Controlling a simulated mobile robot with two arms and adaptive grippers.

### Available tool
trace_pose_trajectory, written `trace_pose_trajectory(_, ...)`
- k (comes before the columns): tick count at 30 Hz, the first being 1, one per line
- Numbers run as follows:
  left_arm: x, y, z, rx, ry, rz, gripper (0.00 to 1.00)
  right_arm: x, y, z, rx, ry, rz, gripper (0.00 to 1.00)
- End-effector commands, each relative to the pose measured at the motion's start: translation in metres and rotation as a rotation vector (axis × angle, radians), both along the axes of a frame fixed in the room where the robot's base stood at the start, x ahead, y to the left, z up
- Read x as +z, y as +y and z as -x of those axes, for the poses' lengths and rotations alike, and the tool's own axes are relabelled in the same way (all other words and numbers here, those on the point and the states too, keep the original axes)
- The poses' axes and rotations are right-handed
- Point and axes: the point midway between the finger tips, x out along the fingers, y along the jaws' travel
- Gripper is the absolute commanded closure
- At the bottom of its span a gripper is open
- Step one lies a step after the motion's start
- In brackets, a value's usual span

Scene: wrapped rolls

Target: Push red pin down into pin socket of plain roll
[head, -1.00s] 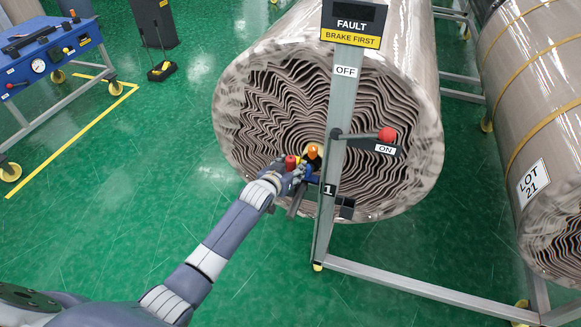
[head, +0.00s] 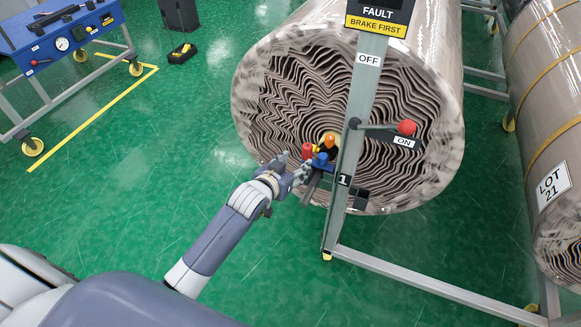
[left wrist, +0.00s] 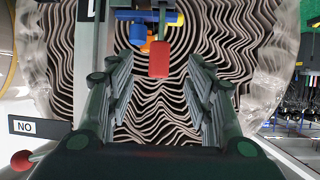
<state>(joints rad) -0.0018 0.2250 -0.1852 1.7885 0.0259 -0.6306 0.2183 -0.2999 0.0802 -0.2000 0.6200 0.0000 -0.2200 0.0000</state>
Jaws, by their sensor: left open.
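The roll without a lot label (head: 265,105) fills the middle of the head view, its wavy layered end facing me. The red pin (head: 308,151) stands upright at a small blue fitting (head: 323,164) low in front of that end. How deep the pin sits, and its socket, cannot be made out. My left gripper (head: 292,168) is open and empty, just left of and below the pin. In the left wrist view the red pin (left wrist: 159,59) shows ahead between the spread fingers, apart from them. My right gripper is not in view.
An orange knob (head: 330,139) is right beside the pin. A grey post (head: 355,130) with a red-knobbed lever (head: 406,128) stands to the right. The LOT 21 roll (head: 545,100) is at far right. A blue cart (head: 60,40) is at upper left; green floor (head: 150,190) is clear.

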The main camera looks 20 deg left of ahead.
Motion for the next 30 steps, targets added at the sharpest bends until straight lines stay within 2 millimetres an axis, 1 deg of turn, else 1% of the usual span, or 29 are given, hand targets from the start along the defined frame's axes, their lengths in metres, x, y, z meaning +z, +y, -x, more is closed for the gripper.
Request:
trace_pose_trajectory(1,0.002,0.001,0.006,0.000,0.001,0.000,0.52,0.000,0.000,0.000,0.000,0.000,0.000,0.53)
trace_pose_trajectory(6,0.007,0.001,0.016,0.000,0.000,0.000,0.52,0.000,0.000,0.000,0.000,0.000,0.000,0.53)
trace_pose_trajectory(23,0.009,0.002,0.018,0.000,0.000,0.000,0.52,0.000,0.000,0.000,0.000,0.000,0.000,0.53)
trace_pose_trajectory(25,0.007,0.001,0.020,0.000,0.008,-0.002,0.52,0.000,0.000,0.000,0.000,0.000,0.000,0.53)
trace_pose_trajectory(26,0.005,0.000,0.024,0.000,0.017,-0.003,0.52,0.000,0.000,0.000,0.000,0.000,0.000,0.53)
trace_pose_trajectory(28,-0.003,-0.001,0.040,0.000,0.062,-0.011,0.52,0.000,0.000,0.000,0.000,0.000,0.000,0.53)
trace_pose_trajectory(29,-0.008,-0.002,0.050,0.000,0.092,-0.016,0.52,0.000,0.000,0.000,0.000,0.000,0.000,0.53)
trace_pose_trajectory(30,-0.015,-0.004,0.067,0.000,0.140,-0.025,0.52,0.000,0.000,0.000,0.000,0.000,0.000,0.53)
